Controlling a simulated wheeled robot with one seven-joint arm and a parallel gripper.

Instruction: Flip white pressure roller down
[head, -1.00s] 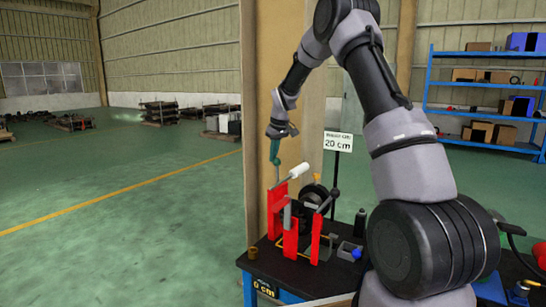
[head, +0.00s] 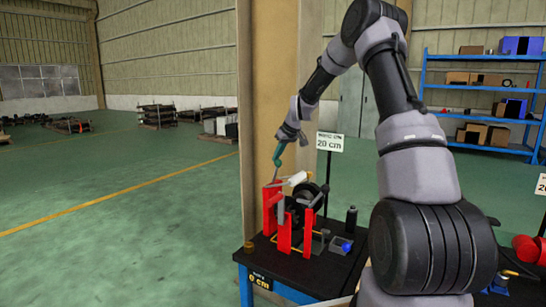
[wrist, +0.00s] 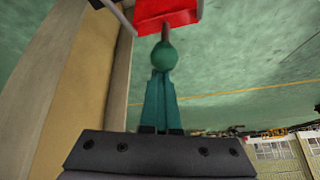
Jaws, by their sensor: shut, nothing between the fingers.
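The white pressure roller (head: 296,179) is at the top of the red stand assembly on the black table, slightly tilted with its right end higher. Red uprights stand below it: one at the left (head: 269,207), one in front (head: 284,236) and one at the right (head: 309,230). My gripper (head: 278,158) is shut, its teal fingers pointing down just above and left of the roller. In the wrist view the shut fingers (wrist: 161,90) meet a rounded teal end, with a thin stem and a red part (wrist: 166,12) beyond. Whether they touch is unclear. The roller is not identifiable there.
A dark round wheel (head: 304,198) sits between the uprights. The black table (head: 325,270) also holds a dark bottle (head: 351,218) and a grey box with a blue item (head: 342,245). A "20 cm" sign (head: 330,143) and a tan wall post (head: 262,95) stand behind.

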